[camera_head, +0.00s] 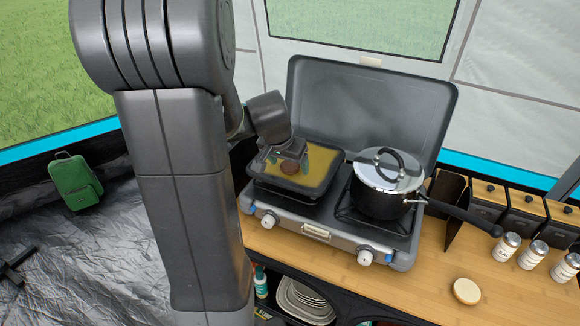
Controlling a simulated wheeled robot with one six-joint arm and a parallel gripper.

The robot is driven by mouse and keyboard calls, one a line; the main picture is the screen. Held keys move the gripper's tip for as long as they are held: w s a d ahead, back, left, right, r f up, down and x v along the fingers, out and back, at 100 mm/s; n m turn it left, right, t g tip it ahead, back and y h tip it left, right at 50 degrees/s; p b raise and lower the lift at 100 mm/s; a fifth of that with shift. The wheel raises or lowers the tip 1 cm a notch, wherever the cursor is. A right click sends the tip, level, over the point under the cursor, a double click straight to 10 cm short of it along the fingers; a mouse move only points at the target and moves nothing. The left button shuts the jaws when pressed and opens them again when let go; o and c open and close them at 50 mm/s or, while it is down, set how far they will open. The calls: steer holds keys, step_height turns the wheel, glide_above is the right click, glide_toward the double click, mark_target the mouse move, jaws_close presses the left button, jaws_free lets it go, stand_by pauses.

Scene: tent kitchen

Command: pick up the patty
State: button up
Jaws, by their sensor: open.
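A small brown round patty (287,168) lies in a dark square pan (262,178) holding a yellowish layer, on the left burner of the camp stove. My gripper (290,161) hangs over the pan, with its fingers open. The patty shows between and just below the fingers, partly hidden by the gripper. I cannot tell whether the fingers touch it.
A lidded pot (385,190) stands on the right burner, its long handle reaching right. The raised stove lid (375,100) stands behind. A pale round item (466,291) and several jars (506,247) sit on the wooden counter (425,290).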

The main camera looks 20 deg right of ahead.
steer(key=c, duration=1.2)
